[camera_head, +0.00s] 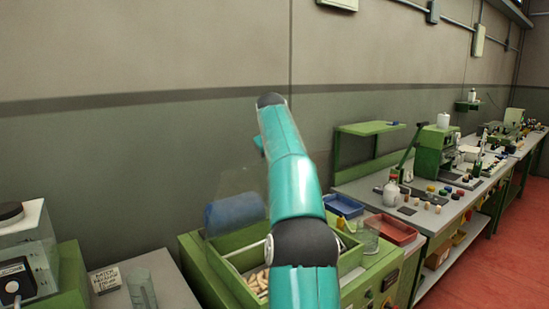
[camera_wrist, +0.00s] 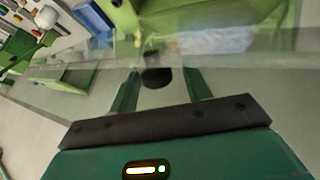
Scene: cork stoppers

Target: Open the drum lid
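A clear panel, seemingly the drum lid (camera_head: 238,183), stands tilted above the green machine box (camera_head: 222,275) in the head view. A blue rounded drum (camera_head: 234,214) shows at its lower part. In the wrist view the clear panel (camera_wrist: 225,62) crosses the picture, with green and bluish shapes blurred behind it. A black knob (camera_wrist: 157,78) shows between the two green fingers of my gripper (camera_wrist: 161,75). The fingers are apart, with gaps on both sides of the knob. I cannot tell how deep the knob sits between them. My arm hides the gripper in the head view.
Pale corks (camera_head: 258,281) lie in the green box. A blue tray (camera_head: 343,205), a red tray (camera_head: 391,229) and a clear beaker (camera_head: 367,240) stand to its right. A cluttered workbench (camera_head: 427,215) runs along the wall. Red floor (camera_head: 500,270) is clear at the right.

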